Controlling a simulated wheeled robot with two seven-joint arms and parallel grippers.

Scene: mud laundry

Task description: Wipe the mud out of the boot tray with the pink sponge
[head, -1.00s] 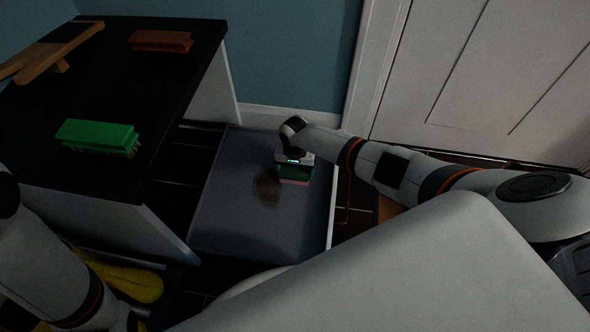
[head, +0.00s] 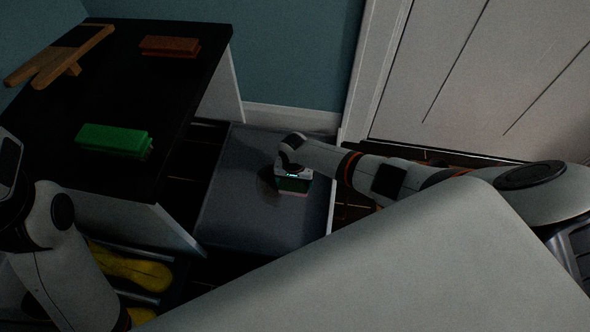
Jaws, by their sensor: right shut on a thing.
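The grey boot tray (head: 228,215) lies on the floor between the dark-topped bench and the door.
A green brush (head: 113,140), a reddish-brown brush (head: 170,47) and a wooden boot jack (head: 62,58) lie on the black bench top (head: 150,85). Yellow boots (head: 135,268) stand below the bench. The white door (head: 480,80) is at the right.

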